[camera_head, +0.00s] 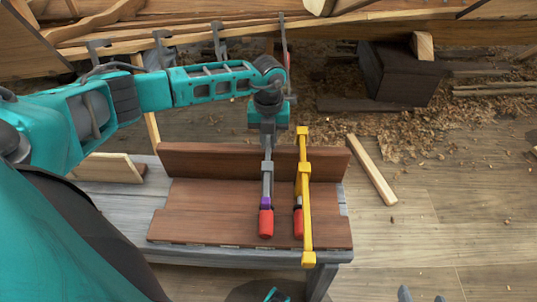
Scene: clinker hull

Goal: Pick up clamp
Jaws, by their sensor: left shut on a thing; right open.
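A grey clamp (267,180) with a purple collar and red handle is upright in the picture over the brown wooden planks (205,195) on the grey bench. A yellow clamp (305,205), also with a red handle, is just to its right. My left gripper (268,130) is at the top end of the grey clamp and is shut on it; the grip itself is partly hidden by the wrist. I cannot tell whether the grey clamp still touches the planks.
The grey bench (110,168) carries the planks and a pale board (110,167). Several clamps (218,40) hang on the hull's edge (340,32) behind. A dark block (395,75) stands among shavings. A loose wooden strip (371,170) lies on the floor; open floor is at right.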

